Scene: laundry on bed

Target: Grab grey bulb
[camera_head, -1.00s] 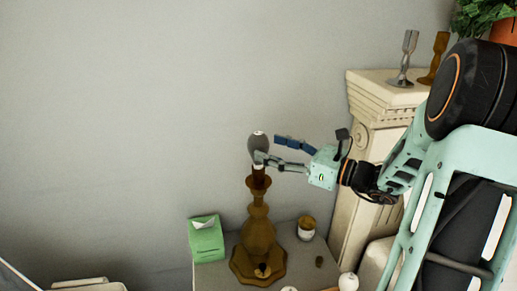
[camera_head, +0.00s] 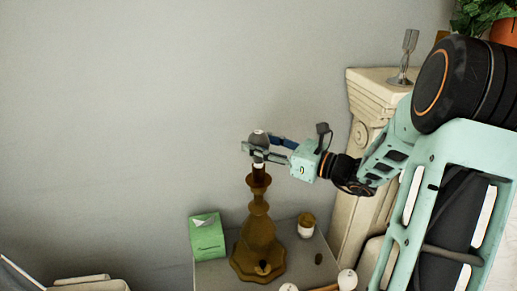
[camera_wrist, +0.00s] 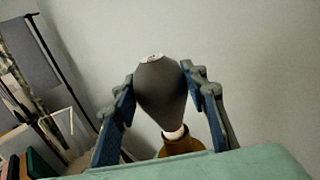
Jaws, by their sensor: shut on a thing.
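The grey bulb (camera_head: 258,139) stands upright at the top of a brown lamp base (camera_head: 258,232), with its white neck at the socket. In the wrist view the bulb (camera_wrist: 160,88) sits between my two fingers, its white neck just above the brown socket (camera_wrist: 180,143). I cannot tell whether the neck touches the socket. My gripper (camera_head: 264,152) is shut on the bulb, one finger on each side; it also shows in the wrist view (camera_wrist: 160,97).
A green tissue box (camera_head: 207,238) and a small brown-topped jar (camera_head: 306,225) stand beside the lamp base on the table. A pale pedestal (camera_head: 375,90) with a metal goblet-like piece (camera_head: 405,57) stands to the right. The wall behind is bare.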

